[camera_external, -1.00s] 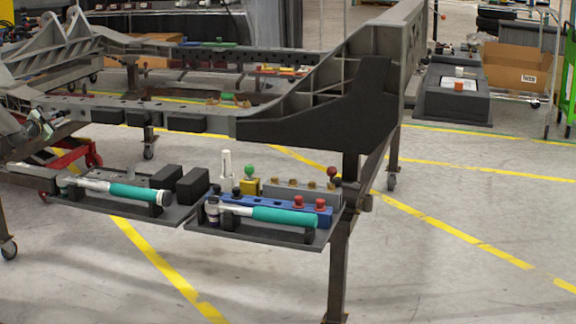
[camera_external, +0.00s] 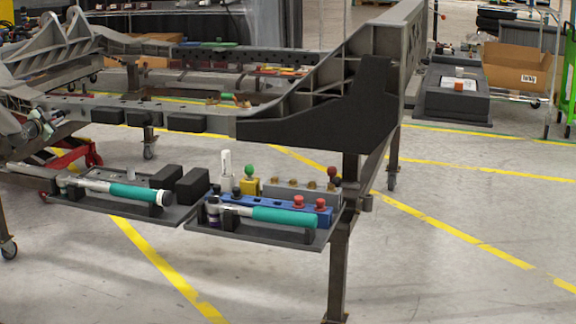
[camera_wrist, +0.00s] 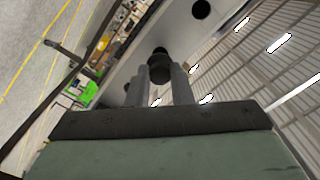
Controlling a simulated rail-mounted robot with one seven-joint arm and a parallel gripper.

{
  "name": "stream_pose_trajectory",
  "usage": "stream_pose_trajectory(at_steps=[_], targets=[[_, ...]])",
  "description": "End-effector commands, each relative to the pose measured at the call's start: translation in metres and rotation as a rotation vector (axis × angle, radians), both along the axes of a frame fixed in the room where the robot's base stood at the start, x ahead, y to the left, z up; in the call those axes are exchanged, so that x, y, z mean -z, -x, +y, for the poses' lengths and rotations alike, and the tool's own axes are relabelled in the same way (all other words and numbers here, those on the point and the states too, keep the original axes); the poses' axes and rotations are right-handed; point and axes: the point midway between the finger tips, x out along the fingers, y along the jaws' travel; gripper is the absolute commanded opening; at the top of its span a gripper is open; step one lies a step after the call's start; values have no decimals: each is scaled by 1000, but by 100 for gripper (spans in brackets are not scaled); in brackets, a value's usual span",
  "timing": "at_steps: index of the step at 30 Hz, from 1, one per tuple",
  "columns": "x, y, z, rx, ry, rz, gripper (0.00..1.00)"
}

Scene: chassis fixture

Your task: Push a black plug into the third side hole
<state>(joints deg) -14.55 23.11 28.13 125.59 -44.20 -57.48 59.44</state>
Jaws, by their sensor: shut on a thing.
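My gripper (camera_wrist: 163,72) shows in the wrist view, with its two grey fingers shut on a black plug (camera_wrist: 160,69). The plug is at the grey side face of a chassis rail (camera_wrist: 178,32), against or just in front of a dark spot that looks like a hole. How deep it sits cannot be told. An open round side hole (camera_wrist: 201,9) lies further up the rail. In the external view the near chassis rail (camera_external: 222,127) is seen, but my gripper is not.
In the external view a tool tray (camera_external: 270,236) below the rail holds a blue block (camera_external: 262,208), red knobs and a teal-handled tool (camera_external: 285,216). A second tray with another teal-handled tool (camera_external: 132,193) lies to its left. The floor in front is clear.

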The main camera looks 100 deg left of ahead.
Motion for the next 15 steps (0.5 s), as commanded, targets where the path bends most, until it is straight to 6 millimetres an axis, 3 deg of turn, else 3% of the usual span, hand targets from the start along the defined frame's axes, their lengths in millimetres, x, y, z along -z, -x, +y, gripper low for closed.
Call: stream_pose_trajectory(at_steps=[15], targets=[[0, -3, 15, -1, -1, 0, 0]])
